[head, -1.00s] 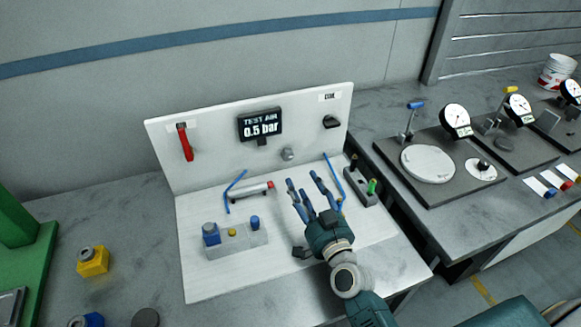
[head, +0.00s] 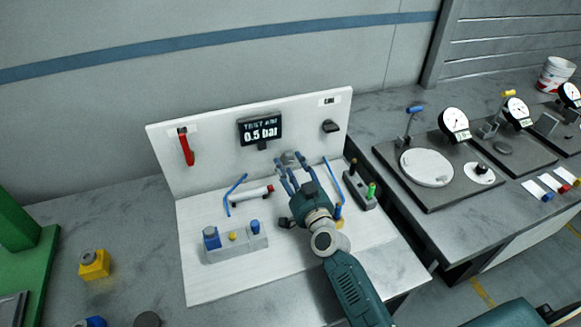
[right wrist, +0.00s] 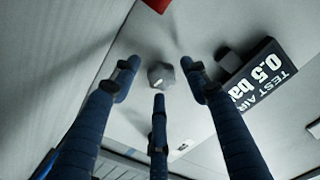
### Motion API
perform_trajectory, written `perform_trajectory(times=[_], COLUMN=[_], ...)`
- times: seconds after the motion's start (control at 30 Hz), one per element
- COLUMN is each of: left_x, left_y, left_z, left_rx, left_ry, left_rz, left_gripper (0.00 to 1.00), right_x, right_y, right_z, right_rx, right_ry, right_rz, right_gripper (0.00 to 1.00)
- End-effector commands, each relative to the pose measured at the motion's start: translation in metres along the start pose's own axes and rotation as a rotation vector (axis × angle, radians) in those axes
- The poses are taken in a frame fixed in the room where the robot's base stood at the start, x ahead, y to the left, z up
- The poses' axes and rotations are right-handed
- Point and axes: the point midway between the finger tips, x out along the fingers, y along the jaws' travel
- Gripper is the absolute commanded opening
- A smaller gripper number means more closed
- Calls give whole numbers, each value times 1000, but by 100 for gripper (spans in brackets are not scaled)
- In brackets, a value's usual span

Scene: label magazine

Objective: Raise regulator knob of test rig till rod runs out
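The regulator knob (head: 290,156) is a small grey knob low on the white back panel, under the display (head: 261,129) that reads TEST AIR 0.5 bar. In the right wrist view the knob (right wrist: 161,73) shows between the spread fingertips, with gaps around it. My right gripper (head: 288,166) is open, its blue fingers pointing at the panel close to the knob; contact cannot be told. The cylinder (head: 250,194) with a red end lies on the white board to the left of the gripper; no extended rod can be made out. My left gripper is not in view.
A red lever (head: 186,147) and a black knob (head: 330,126) are on the panel. Blue hoses (head: 333,181) rise on the board. A grey block with a green peg (head: 371,190) stands right.

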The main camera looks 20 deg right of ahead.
Motion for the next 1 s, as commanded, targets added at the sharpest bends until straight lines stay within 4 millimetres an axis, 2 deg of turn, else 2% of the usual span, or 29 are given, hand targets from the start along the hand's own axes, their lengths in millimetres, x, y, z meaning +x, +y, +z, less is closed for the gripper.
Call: perform_trajectory(times=[0.03,0.17,0.2,0.37,0.63,0.93,0.97,1.0], left_x=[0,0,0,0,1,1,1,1], left_y=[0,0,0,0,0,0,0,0], left_z=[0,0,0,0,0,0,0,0], left_rx=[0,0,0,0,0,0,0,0], left_ry=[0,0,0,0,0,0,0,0], left_rz=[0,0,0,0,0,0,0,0], left_gripper=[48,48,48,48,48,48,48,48], right_x=[0,0,0,-1,-1,-2,-2,-2], right_y=[0,0,0,-1,-2,-2,-2,-2], right_z=[0,1,1,2,4,6,7,7], right_rx=[0,0,0,45,269,282,282,282], right_ry=[0,-1,-2,-4,-9,-13,-14,-14], right_rz=[0,0,-1,-1,-1,-1,-1,-1], right_gripper=[32,6,4,4,3,3,35,43])
